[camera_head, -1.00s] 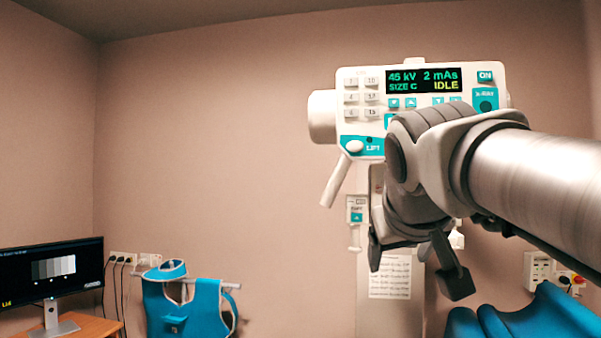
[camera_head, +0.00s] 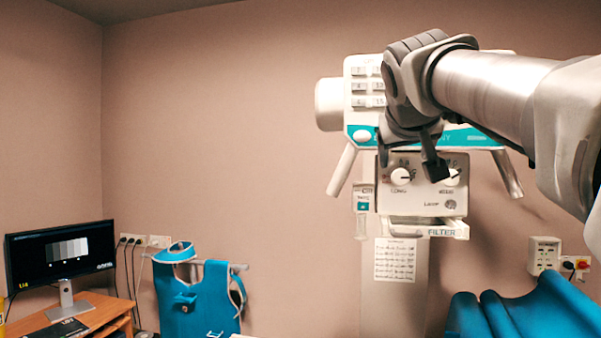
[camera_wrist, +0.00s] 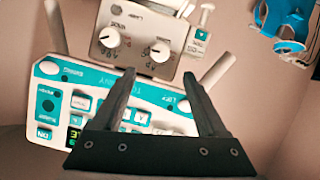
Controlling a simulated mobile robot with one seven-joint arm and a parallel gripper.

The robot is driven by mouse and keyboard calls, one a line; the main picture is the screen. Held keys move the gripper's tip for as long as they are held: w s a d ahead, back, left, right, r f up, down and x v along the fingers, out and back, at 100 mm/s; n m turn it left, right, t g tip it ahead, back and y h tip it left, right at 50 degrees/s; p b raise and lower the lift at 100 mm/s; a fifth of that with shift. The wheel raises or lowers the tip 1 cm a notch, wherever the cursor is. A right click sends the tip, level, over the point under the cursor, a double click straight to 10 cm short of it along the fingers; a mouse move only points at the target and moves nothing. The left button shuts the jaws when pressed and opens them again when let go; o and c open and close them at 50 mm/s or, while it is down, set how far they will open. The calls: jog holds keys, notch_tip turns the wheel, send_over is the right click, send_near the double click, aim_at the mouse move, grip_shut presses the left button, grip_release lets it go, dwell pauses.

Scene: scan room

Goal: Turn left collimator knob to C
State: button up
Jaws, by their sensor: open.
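The left collimator knob (camera_head: 401,176) is a white round dial marked LONG on the pale collimator box (camera_head: 425,200). Its pointer looks turned to the right, but I cannot read its exact setting. In the wrist view, which is upside down, this knob (camera_wrist: 160,51) sits right of the other knob (camera_wrist: 109,37). That other knob (camera_head: 450,177) is partly behind a finger in the head view. My gripper (camera_head: 410,161) is open and empty, its fingers in front of the collimator. In the wrist view my gripper (camera_wrist: 159,76) has its fingertips just below the left knob, apart from it.
The teal and white control panel (camera_head: 362,118) is above the collimator, largely covered by my arm. Handles (camera_head: 342,170) angle down at both sides. A FILTER slot (camera_head: 440,232) is below. A blue apron (camera_head: 198,295) hangs left; a monitor (camera_head: 62,252) stands on a desk.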

aim_at(400, 177)
jog(key=p+x, duration=0.1)
jog(key=x, duration=1)
jog(key=shift+p, duration=0.4)
grip_shut()
jog(key=shift+a, duration=0.1)
